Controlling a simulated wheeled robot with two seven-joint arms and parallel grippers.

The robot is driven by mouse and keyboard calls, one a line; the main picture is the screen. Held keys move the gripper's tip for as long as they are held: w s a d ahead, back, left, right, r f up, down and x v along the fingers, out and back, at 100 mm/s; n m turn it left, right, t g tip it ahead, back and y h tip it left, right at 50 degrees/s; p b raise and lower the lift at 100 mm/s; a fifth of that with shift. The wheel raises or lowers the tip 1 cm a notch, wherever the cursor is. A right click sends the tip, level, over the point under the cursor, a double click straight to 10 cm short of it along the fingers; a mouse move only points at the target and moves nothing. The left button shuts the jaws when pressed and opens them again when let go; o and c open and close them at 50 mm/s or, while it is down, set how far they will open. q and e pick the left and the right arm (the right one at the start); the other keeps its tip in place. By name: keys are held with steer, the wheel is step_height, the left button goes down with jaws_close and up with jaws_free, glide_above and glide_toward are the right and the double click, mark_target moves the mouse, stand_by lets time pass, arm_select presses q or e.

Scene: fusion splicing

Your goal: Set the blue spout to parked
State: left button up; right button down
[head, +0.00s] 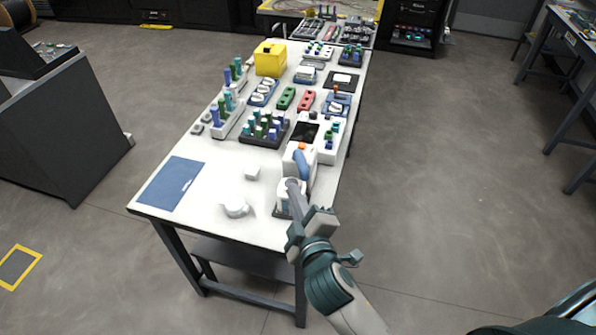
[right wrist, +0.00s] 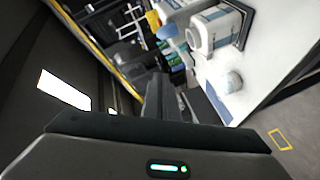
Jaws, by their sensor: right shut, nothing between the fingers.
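The blue spout (head: 302,165) sits on the front of a white machine (head: 327,153) near the right edge of the table, angled downward. My left gripper is not in view.
A round white piece (head: 235,207), a small white block (head: 252,174) and a blue mat (head: 171,184) lie on the near part of the table. Racks with blue and green pegs (head: 265,129) and a yellow box (head: 270,58) stand farther back. The floor to the right is clear.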

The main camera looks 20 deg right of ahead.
mark_target(301, 165)
steer(key=w+d+f+p, duration=0.1)
steer(key=w, duration=0.2)
steer(key=w+d+p, duration=0.1)
steer(key=w, duration=0.2)
steer(key=w+d+f+p, duration=0.1)
steer(key=w, duration=0.2)
steer(key=shift+w+f+p, duration=0.35)
steer(key=shift+d+f, duration=0.25)
steer(key=shift+d, duration=0.1)
steer(key=shift+f, duration=0.1)
steer(key=shift+w, duration=0.1)
steer(key=shift+d, duration=0.15)
